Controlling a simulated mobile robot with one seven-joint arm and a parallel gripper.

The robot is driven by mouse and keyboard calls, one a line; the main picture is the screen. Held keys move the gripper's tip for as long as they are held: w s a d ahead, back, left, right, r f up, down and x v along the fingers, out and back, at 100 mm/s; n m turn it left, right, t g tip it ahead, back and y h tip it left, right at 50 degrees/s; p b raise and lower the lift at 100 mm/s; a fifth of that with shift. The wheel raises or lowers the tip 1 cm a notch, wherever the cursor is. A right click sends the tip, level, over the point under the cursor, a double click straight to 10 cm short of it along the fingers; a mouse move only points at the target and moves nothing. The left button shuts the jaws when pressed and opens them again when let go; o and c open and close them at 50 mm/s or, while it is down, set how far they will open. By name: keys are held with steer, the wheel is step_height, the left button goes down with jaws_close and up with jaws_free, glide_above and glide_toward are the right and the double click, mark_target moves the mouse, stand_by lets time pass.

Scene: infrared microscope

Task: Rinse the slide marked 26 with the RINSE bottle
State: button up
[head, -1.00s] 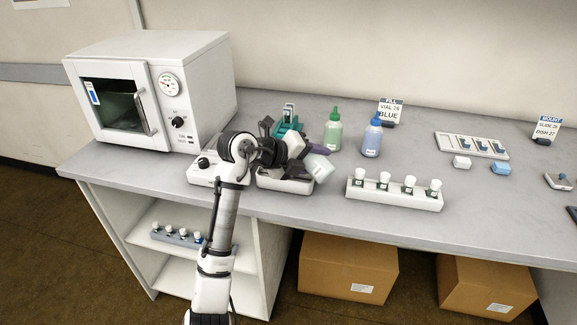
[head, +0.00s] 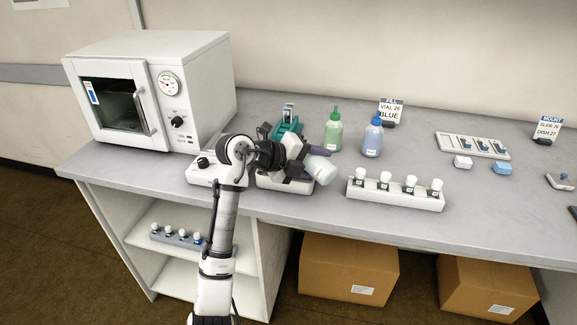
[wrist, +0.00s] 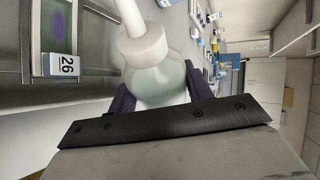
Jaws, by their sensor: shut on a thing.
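My gripper (head: 308,153) is shut on a pale translucent bottle (head: 322,169). In the wrist view the bottle (wrist: 160,80) is between the purple fingers (wrist: 163,92), with its white cap and nozzle pointing toward the top left. The bottle is tipped well over in the head view, and no RINSE label is readable. The slide marked 26 (wrist: 58,22) shows at the upper left of the wrist view, with a purple patch and a white 26 tag (wrist: 66,65). It lies in a grey tray (wrist: 95,55), to the left of the nozzle. No liquid stream is visible.
A low white station (head: 285,185) is under my gripper. A teal holder (head: 286,128), a green bottle (head: 333,131) and a blue bottle (head: 372,138) stand behind it. A vial rack (head: 395,195) is to the right. A white oven (head: 150,92) stands left.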

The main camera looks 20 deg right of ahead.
stand_by(0.3)
steer(key=shift+f, duration=0.1)
steer(key=shift+s+f+n+g+b, duration=0.15)
steer(key=shift+n+g+b, duration=0.2)
steer(key=shift+b, duration=0.2)
steer(key=shift+f+h+b, duration=0.1)
steer(key=shift+h+b, duration=0.2)
steer(key=shift+b, duration=3.15)
stand_by(2.1)
stand_by(0.3)
steer(key=shift+b, duration=0.6)
steer(key=shift+w+a+r+m+t+y+b, duration=0.1)
steer(key=shift+w+r+m+t+y+b, duration=0.15)
steer(key=shift+m+t+b, duration=0.3)
steer(key=shift+w+a+r+m+t+y+b, duration=0.1)
steer(key=shift+w+r+m+t+y+b, duration=0.2)
steer(key=shift+b, duration=0.35)
steer(key=shift+r+m+t+y, duration=0.35)
steer(key=shift+r+m+t, duration=0.05)
steer(key=shift+r+m, duration=0.1)
